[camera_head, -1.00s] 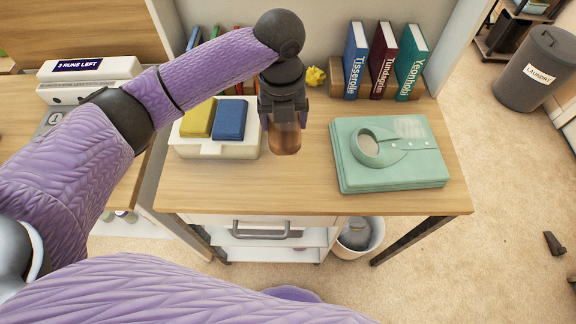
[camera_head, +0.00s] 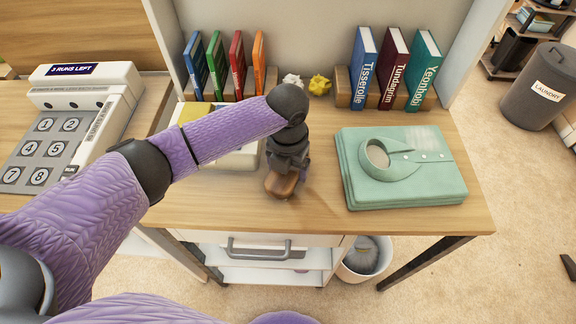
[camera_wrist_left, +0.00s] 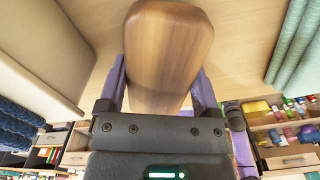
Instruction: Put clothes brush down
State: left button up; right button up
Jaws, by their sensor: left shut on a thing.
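The clothes brush (camera_head: 281,184) is in my left gripper (camera_head: 285,172), over the desk between the white tray and the folded green shirt. In the head view its brown wooden end shows below the gripper, close to the desk top; I cannot tell whether it touches. In the left wrist view the brush's wooden back (camera_wrist_left: 168,50) fills the space between the two purple fingers, and the gripper (camera_wrist_left: 160,95) is shut on it. The bristles are hidden. My right gripper is not in view.
The desk top (camera_head: 400,222) is bare around the brush and toward its front edge. The folded shirt (camera_head: 405,185) lies to the right. The white tray (camera_head: 235,158) is left, partly behind my arm. Books (camera_head: 390,70) and crumpled paper balls (camera_head: 319,85) stand or lie at the back.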

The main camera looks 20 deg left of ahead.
pick_arm(q)
jog(key=shift+f, duration=0.15)
jog(key=o, duration=1)
jog(key=shift+c, duration=0.2)
jog(key=shift+o, duration=0.2)
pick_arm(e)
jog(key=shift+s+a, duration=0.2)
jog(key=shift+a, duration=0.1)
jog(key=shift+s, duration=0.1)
